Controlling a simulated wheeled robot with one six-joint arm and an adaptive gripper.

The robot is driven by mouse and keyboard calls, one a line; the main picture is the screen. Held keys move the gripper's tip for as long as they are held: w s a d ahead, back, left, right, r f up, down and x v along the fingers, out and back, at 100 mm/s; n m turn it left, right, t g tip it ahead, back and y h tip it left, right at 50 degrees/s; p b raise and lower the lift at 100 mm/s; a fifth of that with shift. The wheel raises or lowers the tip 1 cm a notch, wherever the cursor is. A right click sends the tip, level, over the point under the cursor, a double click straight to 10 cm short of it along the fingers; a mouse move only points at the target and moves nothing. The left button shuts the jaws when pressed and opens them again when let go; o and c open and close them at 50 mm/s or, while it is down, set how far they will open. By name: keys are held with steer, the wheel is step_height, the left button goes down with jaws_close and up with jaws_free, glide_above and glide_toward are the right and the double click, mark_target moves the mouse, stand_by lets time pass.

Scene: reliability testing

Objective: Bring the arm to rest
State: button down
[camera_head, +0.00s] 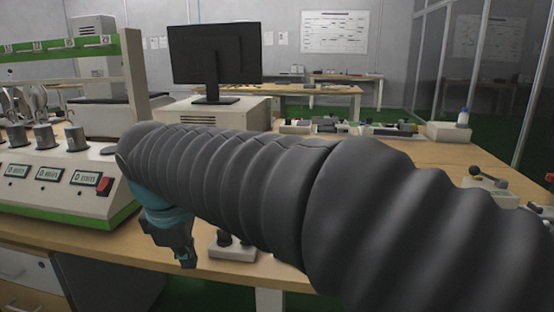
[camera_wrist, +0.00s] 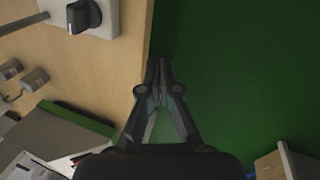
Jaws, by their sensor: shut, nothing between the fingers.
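My gripper (camera_wrist: 158,66) is in the middle of the wrist view, its fingertips together with nothing between them. It points down past the edge of the wooden bench over the green floor. In the head view my gripper (camera_head: 188,262) hangs below the dark ribbed sleeve of my arm, by the front edge of the bench. My arm crosses the head view from lower right to centre left and hides part of the bench top.
A green and white test machine (camera_head: 60,195) with several metal cylinders stands at left. A small box with a dark knob (camera_head: 232,245) sits near the bench (camera_head: 415,155) edge; it also shows in the wrist view (camera_wrist: 84,16). A monitor (camera_head: 214,55) stands behind.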

steer(key=s+d+f+m, duration=0.3)
steer(key=d+m, duration=0.3)
steer(key=d, duration=0.4)
steer(key=s+d+f+m+t, duration=0.1)
steer(key=s+d+f+m, duration=0.2)
steer(key=d+m, duration=0.3)
steer(key=s+d+f+m+t, duration=0.1)
steer(key=s+d+f+m, duration=0.2)
steer(key=d, duration=1.2)
steer(key=s+m, duration=0.2)
steer(key=m, duration=0.1)
steer(key=shift+d+f, duration=0.4)
